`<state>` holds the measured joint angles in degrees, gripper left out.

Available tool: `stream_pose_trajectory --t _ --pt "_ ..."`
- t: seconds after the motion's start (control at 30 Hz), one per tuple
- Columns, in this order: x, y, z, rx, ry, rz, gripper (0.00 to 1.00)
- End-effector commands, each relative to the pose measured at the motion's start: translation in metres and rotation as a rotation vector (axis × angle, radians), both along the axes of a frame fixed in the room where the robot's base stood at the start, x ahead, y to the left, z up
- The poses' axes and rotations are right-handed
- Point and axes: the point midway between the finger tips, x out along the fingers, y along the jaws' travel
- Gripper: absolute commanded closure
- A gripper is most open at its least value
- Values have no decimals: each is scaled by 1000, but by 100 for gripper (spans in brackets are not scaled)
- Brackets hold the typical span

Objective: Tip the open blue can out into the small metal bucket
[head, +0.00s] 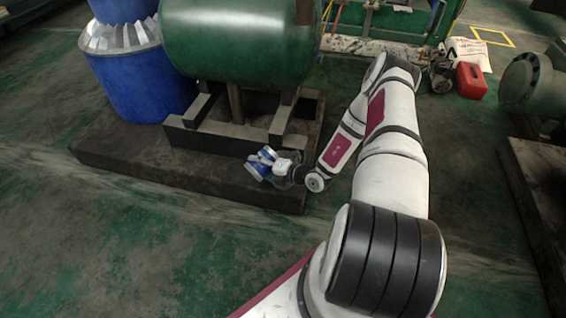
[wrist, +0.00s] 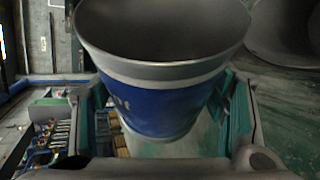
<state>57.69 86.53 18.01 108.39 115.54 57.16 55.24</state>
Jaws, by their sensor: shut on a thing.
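A blue can (wrist: 165,108) with a pale band and a wide grey open mouth fills the middle of the wrist view. The inside of its mouth looks dark grey, and I cannot tell what it holds. My gripper (head: 271,165) is shut on the can, with a finger on each side of it in the wrist view. In the head view the can (head: 257,170) looks small and tilted, over the dark plinth's front part. I cannot make out the small metal bucket for certain. A grey rounded metal thing at the wrist view's upper right is cut off by the frame.
A green tank (head: 240,40) stands on a dark plinth (head: 180,172) behind my gripper. A large blue drum (head: 140,85) is to its left. A red canister (head: 471,80) and a grey flanged pipe (head: 525,82) are at the right. Floor is clear at front left.

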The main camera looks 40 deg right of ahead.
Motion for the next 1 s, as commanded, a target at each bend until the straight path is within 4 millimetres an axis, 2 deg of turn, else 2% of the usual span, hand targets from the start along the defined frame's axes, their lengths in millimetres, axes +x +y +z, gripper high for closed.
stream_pose_trajectory --t 1.0 --pt "1 -13 8 104 2 -1 74"
